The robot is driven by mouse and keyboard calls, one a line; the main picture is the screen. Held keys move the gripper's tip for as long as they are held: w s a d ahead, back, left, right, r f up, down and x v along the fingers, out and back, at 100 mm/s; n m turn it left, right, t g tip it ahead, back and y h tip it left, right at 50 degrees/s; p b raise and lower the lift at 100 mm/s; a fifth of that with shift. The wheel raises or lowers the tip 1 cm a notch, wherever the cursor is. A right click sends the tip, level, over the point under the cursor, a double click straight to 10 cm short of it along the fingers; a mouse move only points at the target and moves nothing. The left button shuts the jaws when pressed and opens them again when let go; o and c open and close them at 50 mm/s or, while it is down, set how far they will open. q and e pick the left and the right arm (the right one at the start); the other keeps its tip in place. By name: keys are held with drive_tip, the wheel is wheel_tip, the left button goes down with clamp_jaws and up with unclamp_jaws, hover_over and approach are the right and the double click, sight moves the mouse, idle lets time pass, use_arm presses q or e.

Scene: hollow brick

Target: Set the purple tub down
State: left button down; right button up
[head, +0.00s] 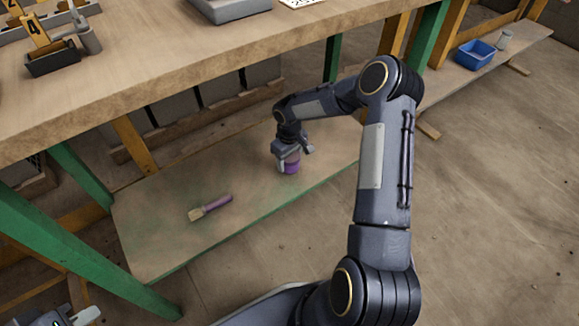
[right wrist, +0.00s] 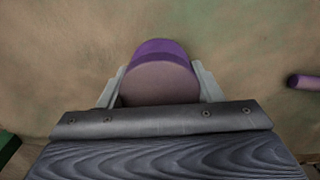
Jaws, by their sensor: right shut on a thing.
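The purple tub (head: 289,168) is at the lower shelf (head: 160,215) of the workbench, near its right end. It looks upright; I cannot tell whether its base touches the shelf. My right gripper (head: 291,155) reaches down from above and is shut on the tub. In the right wrist view the tub (right wrist: 160,48) sits between the two fingers of the right gripper (right wrist: 160,85), with its purple side and brownish top showing. My left gripper (head: 75,318) shows only partly at the bottom left corner, away from the tub; its jaws are not clear.
A brush (head: 212,207) with a purple handle lies on the shelf left of the tub. The bench top (head: 180,75) overhangs the shelf, with green legs (head: 75,240) at its left. A blue bin (head: 474,55) stands far right. Bare shelf lies between brush and tub.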

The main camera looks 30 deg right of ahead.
sight(289, 165)
drive_tip(key=shift+f+b, duration=0.4)
drive_tip(key=shift+f, duration=1.15)
drive_tip(key=shift+f, duration=0.1)
drive_tip(key=shift+f, duration=0.15)
drive_tip(key=o, duration=1.1)
drive_tip(key=shift+r, duration=0.75)
wheel_tip(289, 165, up, 11)
drive_tip(key=p, duration=0.4)
